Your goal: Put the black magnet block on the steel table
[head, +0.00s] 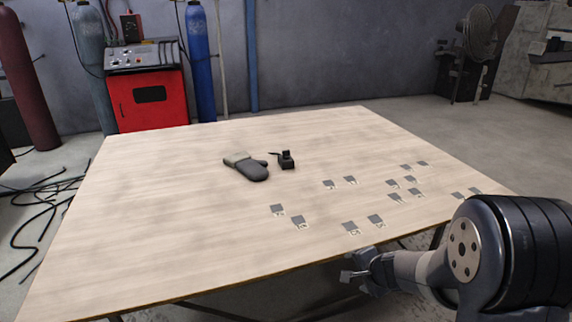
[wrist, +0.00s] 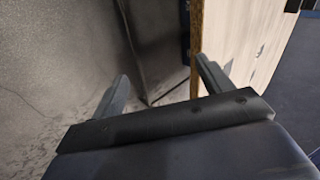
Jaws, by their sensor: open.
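A small black block (head: 286,160) with a thin part sticking out to its left stands on the table, right of a grey glove; I take it for the magnet block. The table (head: 180,220) has a pale, wood-look top rather than a bare steel one. My gripper (head: 354,267) is low at the table's near edge, right of the middle, far from the block. In the wrist view my gripper (wrist: 161,72) has its two fingers spread with nothing between them. The table's edge (wrist: 196,45) shows beyond the right finger. The block is not in the wrist view.
A grey glove (head: 247,167) lies just left of the block. Several small grey bracket plates (head: 350,228) with pale marks lie across the table's right half. The left part of the tabletop is clear. A red machine (head: 150,95) and gas cylinders (head: 200,60) stand behind.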

